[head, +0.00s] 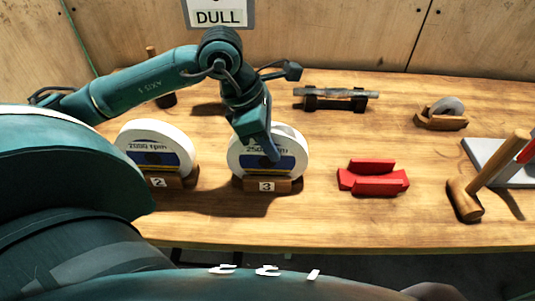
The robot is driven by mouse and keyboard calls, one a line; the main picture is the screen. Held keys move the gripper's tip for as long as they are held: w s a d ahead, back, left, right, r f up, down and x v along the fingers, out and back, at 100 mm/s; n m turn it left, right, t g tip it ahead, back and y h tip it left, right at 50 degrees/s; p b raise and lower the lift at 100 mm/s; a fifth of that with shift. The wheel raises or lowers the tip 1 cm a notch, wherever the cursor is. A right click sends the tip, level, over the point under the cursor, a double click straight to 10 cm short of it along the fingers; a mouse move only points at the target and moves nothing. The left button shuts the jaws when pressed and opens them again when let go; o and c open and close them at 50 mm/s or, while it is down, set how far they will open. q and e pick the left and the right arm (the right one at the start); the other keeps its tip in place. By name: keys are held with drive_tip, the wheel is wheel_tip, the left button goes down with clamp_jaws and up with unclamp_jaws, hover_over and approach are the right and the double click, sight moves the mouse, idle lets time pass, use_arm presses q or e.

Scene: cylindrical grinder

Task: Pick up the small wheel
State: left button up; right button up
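A small grey wheel (446,105) stands in a wooden holder (441,121) at the back right of the bench. Two larger white wheels with blue labels stand upright in numbered wooden stands: wheel 2 (150,140) at the left and wheel 3 (293,163) near the middle. My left gripper (270,150) points down at wheel 3, with a finger in front of its face. It is well to the left of the small grey wheel. I cannot tell whether the gripper touches wheel 3 or is open or shut. My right gripper is not in view.
A red block (374,178) lies right of wheel 3. A rod on a black stand (335,99) is behind it. A wooden mallet (467,200) and a grey plate (485,155) are at the right. The wooden bench (400,230) is clear along its front.

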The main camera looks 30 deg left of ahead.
use_arm(q)
clamp_jaws()
idle(0.8)
drive_tip(key=shift+w+r, duration=0.1)
drive_tip(key=shift+r, duration=0.05)
